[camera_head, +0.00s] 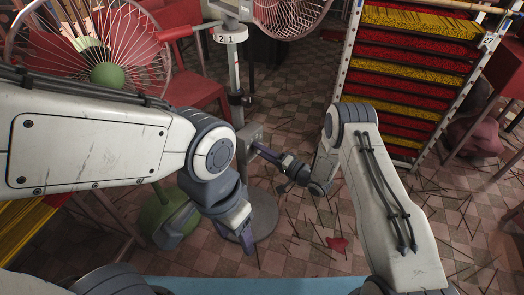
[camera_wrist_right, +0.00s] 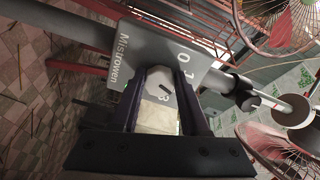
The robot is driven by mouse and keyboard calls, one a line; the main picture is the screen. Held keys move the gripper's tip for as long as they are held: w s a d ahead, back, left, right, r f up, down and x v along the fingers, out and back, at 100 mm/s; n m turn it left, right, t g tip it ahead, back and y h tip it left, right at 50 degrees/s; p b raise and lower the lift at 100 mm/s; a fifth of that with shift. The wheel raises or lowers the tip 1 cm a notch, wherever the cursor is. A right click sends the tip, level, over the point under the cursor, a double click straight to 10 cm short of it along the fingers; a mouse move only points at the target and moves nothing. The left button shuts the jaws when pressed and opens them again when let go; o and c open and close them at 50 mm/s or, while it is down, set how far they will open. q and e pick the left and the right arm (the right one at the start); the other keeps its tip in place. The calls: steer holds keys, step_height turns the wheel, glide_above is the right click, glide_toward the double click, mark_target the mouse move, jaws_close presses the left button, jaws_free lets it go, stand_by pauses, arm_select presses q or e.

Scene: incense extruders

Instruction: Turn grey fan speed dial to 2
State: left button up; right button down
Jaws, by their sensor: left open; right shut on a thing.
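The grey fan's control box (camera_head: 250,136) is on its pole in the middle of the head view. In the right wrist view its grey panel (camera_wrist_right: 120,52) reads "Mistrowen", with 0, 1 and 3 visible. The pale speed dial (camera_wrist_right: 157,78) sits between the fingers of my right gripper (camera_wrist_right: 160,84), which is shut on it. A short dark mark shows on the dial; I cannot tell which number it points to, and no 2 is readable. In the head view my right gripper (camera_head: 262,151) reaches the box from the right. My left gripper (camera_head: 240,230) is open and empty, lower down.
A fan with a green hub (camera_head: 107,75) stands at upper left, and another fan cage (camera_head: 290,12) is at the top. A rack of red and yellow incense (camera_head: 415,75) stands at right. Loose sticks litter the tiled floor (camera_head: 300,235). A blue surface (camera_head: 260,286) edges the front.

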steer(key=shift+s+f, duration=0.1)
steer(key=shift+f, duration=0.05)
steer(key=shift+c, duration=2)
jaws_free()
steer(key=shift+d, duration=0.1)
steer(key=p+v, duration=0.1)
steer(key=v, duration=0.9)
steer(key=shift+p, duration=0.4)
steer(key=shift+s, duration=0.1)
